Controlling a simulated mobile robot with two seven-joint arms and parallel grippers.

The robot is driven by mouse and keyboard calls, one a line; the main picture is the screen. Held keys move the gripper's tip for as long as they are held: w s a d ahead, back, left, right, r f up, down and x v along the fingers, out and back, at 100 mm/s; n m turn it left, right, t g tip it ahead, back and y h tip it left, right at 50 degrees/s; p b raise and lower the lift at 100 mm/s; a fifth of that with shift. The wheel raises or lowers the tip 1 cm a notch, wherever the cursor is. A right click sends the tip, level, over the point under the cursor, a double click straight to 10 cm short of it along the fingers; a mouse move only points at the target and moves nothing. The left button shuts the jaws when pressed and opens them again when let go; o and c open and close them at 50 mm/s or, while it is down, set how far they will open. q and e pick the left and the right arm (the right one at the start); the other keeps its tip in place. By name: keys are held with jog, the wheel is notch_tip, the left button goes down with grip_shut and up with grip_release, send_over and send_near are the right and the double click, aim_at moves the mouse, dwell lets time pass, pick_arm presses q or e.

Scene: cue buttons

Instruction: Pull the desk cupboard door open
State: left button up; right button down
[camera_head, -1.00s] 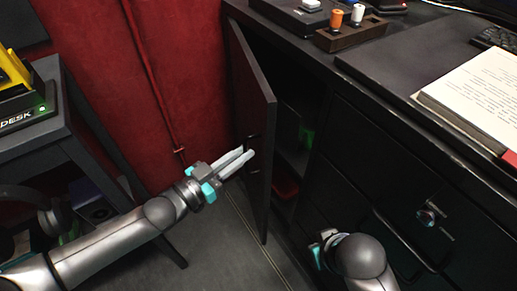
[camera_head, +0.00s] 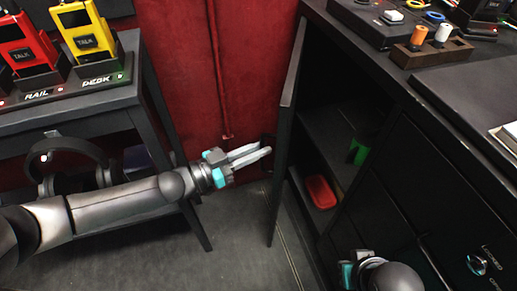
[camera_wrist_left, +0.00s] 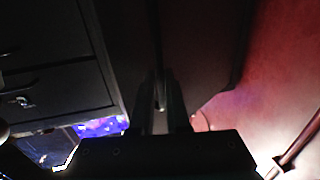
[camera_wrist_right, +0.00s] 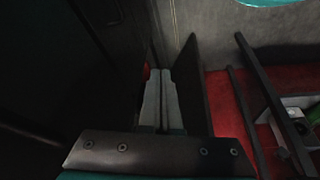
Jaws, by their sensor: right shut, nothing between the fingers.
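The desk cupboard door (camera_head: 287,160) stands wide open, its outer face toward the left. My left gripper (camera_head: 268,152) is at that outer face, with its fingers on either side of the dark door handle (camera_head: 265,141), which mostly hides behind the fingers. In the left wrist view the fingers (camera_wrist_left: 160,105) straddle a narrow upright bar in front of the dark door face. My right gripper (camera_head: 350,262) is low by the drawer fronts, partly hidden by its own wrist. In the right wrist view its fingers (camera_wrist_right: 160,80) are together and empty.
Inside the cupboard are a red container (camera_head: 320,191) and a green object (camera_head: 358,151). A red curtain (camera_head: 190,60) hangs behind the door. A side table (camera_head: 110,104) with radios (camera_head: 85,30) stands left. The desk top holds a spool rack (camera_head: 432,52).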

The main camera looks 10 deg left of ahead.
pick_arm(q)
jog(key=shift+o, duration=1.4)
jog(key=shift+w+a, duration=0.15)
jog(key=shift+w, duration=0.3)
jog(key=shift+o, duration=0.8)
jog(key=shift+s, duration=0.15)
pick_arm(e)
jog(key=shift+f, duration=0.1)
pick_arm(q)
jog(key=shift+r, duration=0.1)
notch_tip(320, 180, up, 20)
jog(key=p, duration=0.9)
pick_arm(e)
jog(key=s+d+f+g, duration=0.1)
jog(key=s+f, duration=0.3)
jog(key=f, duration=0.4)
jog(key=s+d+f+g, duration=0.1)
jog(key=s+d+f, duration=0.2)
jog(key=f, duration=0.5)
jog(key=shift+s+d+f+h, duration=0.3)
jog(key=shift+s+d+f, duration=0.1)
jog(key=shift+s, duration=0.45)
